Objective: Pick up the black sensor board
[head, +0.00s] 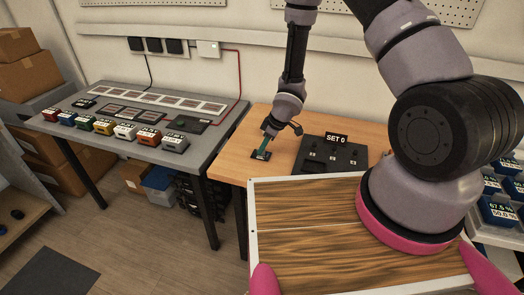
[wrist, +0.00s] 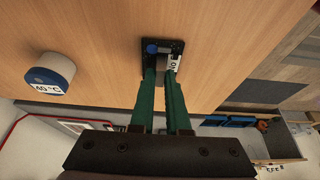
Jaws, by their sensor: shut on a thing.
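The black sensor board (head: 261,156) is at the left part of the wooden table, under my gripper (head: 268,141). In the wrist view the board (wrist: 176,47) is a small dark square with a blue part and a white label. My gripper's green fingers (wrist: 161,78) point at it and are shut on it, with the tips over its near part. The fingers hide some of the board. It is at or very close to the tabletop; I cannot tell whether it touches.
A white cylinder with a blue face marked 40 °C (wrist: 50,76) stands beside the board. A dark panel labelled SET 0 (head: 331,155) lies to its right. A grey bench (head: 75,126) with several coloured blocks is at left. Bare wood (head: 232,165) lies left of the board.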

